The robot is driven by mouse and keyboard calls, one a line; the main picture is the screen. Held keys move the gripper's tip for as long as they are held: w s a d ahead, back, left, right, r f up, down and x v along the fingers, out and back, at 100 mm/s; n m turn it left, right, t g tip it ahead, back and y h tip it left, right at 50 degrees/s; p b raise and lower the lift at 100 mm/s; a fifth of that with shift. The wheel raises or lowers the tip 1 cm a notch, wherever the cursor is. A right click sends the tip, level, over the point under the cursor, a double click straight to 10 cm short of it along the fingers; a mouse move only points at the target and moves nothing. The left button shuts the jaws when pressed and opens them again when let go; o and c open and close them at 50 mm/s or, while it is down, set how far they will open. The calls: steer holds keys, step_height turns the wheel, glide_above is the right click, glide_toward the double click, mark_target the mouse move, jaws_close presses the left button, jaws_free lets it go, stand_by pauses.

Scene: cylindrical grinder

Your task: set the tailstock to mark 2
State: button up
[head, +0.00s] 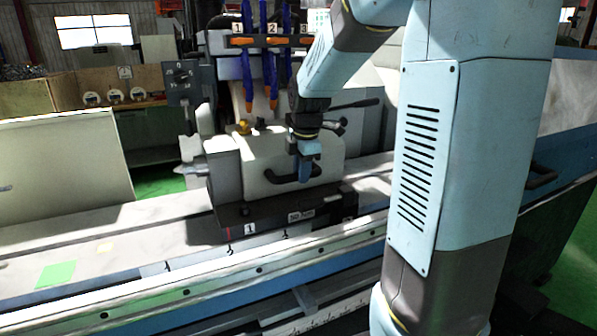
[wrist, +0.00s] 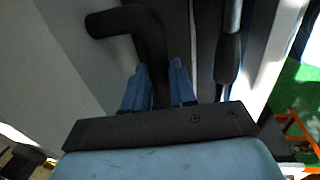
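The tailstock (head: 255,160) is a pale block on a dark base, with a pointed centre facing left. It stands on the machine's long table. A black curved handle (head: 283,178) is on its front face and also shows in the wrist view (wrist: 150,32). My gripper (head: 306,172) points down at the handle's right end. In the wrist view, its two blue fingers (wrist: 160,88) lie on either side of the handle bar and appear closed against it.
Blue hoses with orange nozzles (head: 270,90) hang behind the tailstock from a holder numbered 1 to 3. A lever (head: 355,104) sticks out right behind my gripper. A green patch (head: 56,275) lies on the table, left.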

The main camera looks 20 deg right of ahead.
steer(key=o, duration=0.5)
steer(key=shift+a, duration=0.2)
steer(key=shift+c, duration=0.2)
step_height(320, 180, up, 13)
steer(key=s, duration=0.2)
steer(key=shift+s+r, duration=0.2)
steer(key=shift+s, duration=0.1)
steer(key=shift+d, duration=0.1)
steer(key=s+a+f+m+t, duration=0.1)
steer(key=s+f+m, duration=0.1)
steer(key=s+m, duration=0.7)
steer(key=s+a+f+m+t, duration=0.2)
steer(key=s+f+m, duration=0.1)
steer(key=s+m, duration=0.6)
steer(key=s, duration=0.3)
steer(key=shift+s+f+m, duration=0.25)
steer(key=shift+s+m, duration=0.05)
steer(key=shift+m, duration=0.1)
